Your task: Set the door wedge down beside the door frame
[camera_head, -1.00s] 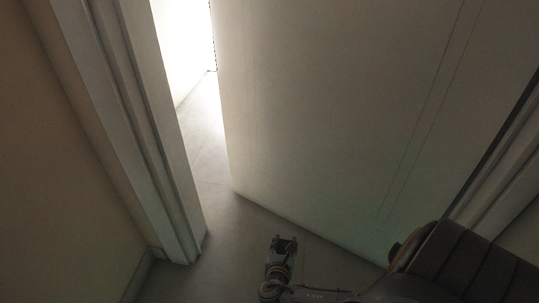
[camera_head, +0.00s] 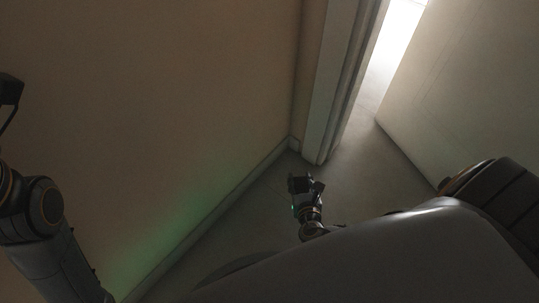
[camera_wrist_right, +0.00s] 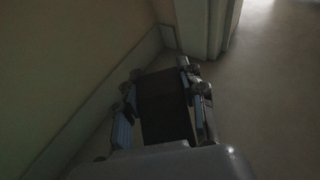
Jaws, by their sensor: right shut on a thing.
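My right gripper (camera_head: 300,180) is low over the floor, near the foot of the door frame (camera_head: 338,75) and a little to its left. In the right wrist view, its two fingers (camera_wrist_right: 161,72) are shut on a dark, flat-sided block, the door wedge (camera_wrist_right: 166,108). The door frame shows at the top of that view (camera_wrist_right: 198,25), ahead of the fingers, with bare floor between. In the head view the wedge is dark and hard to tell from the gripper.
A plain wall (camera_head: 180,100) with a baseboard (camera_head: 215,218) runs along the left up to the frame. The door (camera_head: 465,90) stands ajar at the right, with bright light through the gap. Floor (camera_head: 365,170) is clear between frame and door.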

